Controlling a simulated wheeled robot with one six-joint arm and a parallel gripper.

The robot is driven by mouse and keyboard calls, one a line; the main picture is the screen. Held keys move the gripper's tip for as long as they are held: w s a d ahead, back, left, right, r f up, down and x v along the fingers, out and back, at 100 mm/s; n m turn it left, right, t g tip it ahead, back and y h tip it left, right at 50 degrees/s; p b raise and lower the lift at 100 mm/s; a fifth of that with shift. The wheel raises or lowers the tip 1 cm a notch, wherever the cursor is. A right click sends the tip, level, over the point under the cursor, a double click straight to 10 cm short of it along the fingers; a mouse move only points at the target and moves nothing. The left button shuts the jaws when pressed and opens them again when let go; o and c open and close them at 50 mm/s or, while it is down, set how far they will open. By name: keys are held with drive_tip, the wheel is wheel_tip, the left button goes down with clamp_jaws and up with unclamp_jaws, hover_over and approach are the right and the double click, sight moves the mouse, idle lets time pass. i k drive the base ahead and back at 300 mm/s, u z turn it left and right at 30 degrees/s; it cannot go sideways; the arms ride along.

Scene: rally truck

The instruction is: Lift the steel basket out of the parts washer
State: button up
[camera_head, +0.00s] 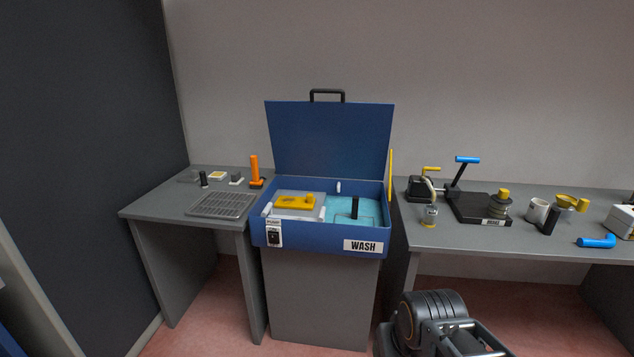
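The blue parts washer (300,236), labelled WASH, stands in the middle with its lid (330,140) raised. Its right half holds light-blue liquid (372,209). A thin dark frame with an upright black grip (355,207) sits in this liquid; it looks like the steel basket's handle, and the basket's body is mostly hidden by liquid and the front wall. A pale shelf with a yellow part (295,202) fills the left half. A dark section of my arm shows at the bottom right, in front of and apart from the washer; my gripper's fingertips do not show.
The left bench has a slotted drain grate (222,205), an orange upright handle (255,170) and small parts. The right bench carries a black press-like tool (480,208), a white mug (538,211) and a blue tool (597,241). A dark wall closes the left side.

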sight(355, 199)
drive_tip(key=k, duration=0.55)
drive_tip(key=z, duration=0.45)
drive_tip(key=i, duration=0.9)
drive_tip(key=u, duration=0.45)
drive_tip(key=i, duration=1.05)
drive_tip(key=u, duration=0.1)
